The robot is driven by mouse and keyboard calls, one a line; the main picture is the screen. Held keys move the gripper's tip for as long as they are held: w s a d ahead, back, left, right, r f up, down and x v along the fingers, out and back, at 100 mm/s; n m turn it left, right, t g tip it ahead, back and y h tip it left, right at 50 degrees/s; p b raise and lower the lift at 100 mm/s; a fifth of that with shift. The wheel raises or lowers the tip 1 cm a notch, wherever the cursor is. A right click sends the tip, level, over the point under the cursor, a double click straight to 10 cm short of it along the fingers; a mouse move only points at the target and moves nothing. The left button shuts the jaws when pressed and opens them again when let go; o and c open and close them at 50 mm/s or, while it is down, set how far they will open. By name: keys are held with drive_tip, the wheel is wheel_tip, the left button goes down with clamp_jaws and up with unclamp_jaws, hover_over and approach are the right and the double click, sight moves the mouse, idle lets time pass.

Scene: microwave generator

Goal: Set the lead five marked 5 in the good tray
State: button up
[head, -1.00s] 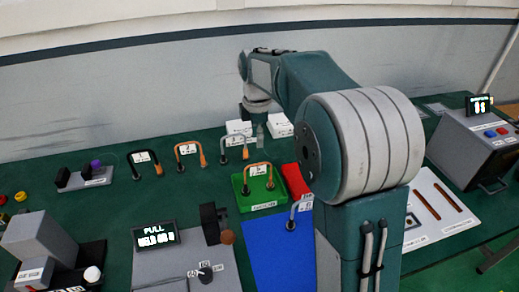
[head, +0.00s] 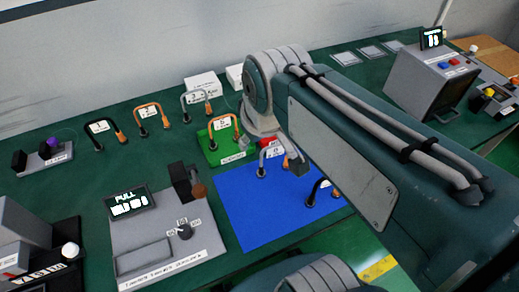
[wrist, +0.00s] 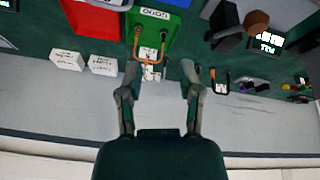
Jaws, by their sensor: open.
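The green tray (head: 212,158) stands mid-table and holds a lead (head: 223,128) with an orange handle and white tag. In the wrist view the tray (wrist: 172,28) and its lead (wrist: 137,44) lie beyond my open, empty gripper (wrist: 160,72). More tagged leads stand on the table: a black and orange one (head: 96,125), an orange one (head: 144,108) and a grey one (head: 188,97). A grey lead (head: 262,155) and a black lead (head: 311,191) stand on the blue mat. Tag numbers are too small to tell which is lead five.
A red tray (wrist: 95,18) is partly hidden behind my arm in the head view. White boxes (head: 203,86) stand at the back by the wall. A grey tester with a display (head: 127,203) is at the front left, and a grey console (head: 432,80) at the right.

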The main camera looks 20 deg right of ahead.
drive_tip(key=s+m, duration=0.1)
drive_tip(key=s+f+m, duration=0.1)
drive_tip(key=s, duration=0.1)
drive_tip(key=s+f+m+t, duration=0.1)
drive_tip(key=shift+s+f, duration=0.1)
drive_tip(key=shift+s, duration=0.15)
idle(1.1)
